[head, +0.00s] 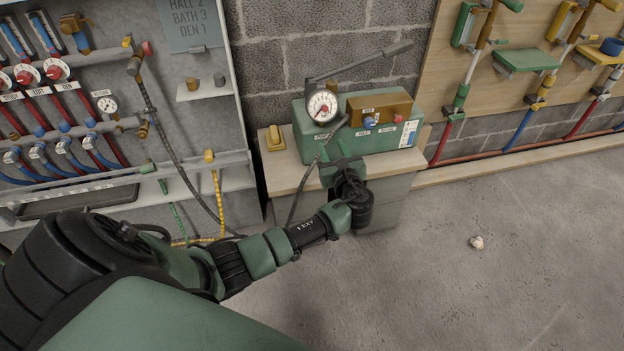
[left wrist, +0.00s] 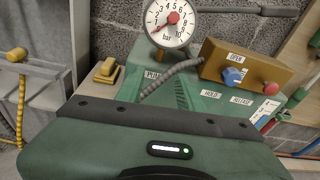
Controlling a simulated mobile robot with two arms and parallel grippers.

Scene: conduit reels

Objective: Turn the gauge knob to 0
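A round white gauge (head: 322,106) with a red hub stands on the green pump box (head: 303,128). In the left wrist view the gauge (left wrist: 153,14) is at the top, with numbers, "bar" and a red centre (left wrist: 173,18). A blue knob (left wrist: 233,76) and a red knob (left wrist: 270,88) sit on the brown block, near labels OPEN, HOLD and RELEASE. My left gripper (head: 335,150) is in front of the box, below the gauge and apart from it. My right gripper is out of view.
A grey hose (left wrist: 170,80) runs from the brown block past my left gripper. A long lever (head: 365,63) rises behind the gauge. A yellow block (head: 274,138) is at the bench's left. A pipe panel (head: 70,110) stands left; floor at right is mostly clear.

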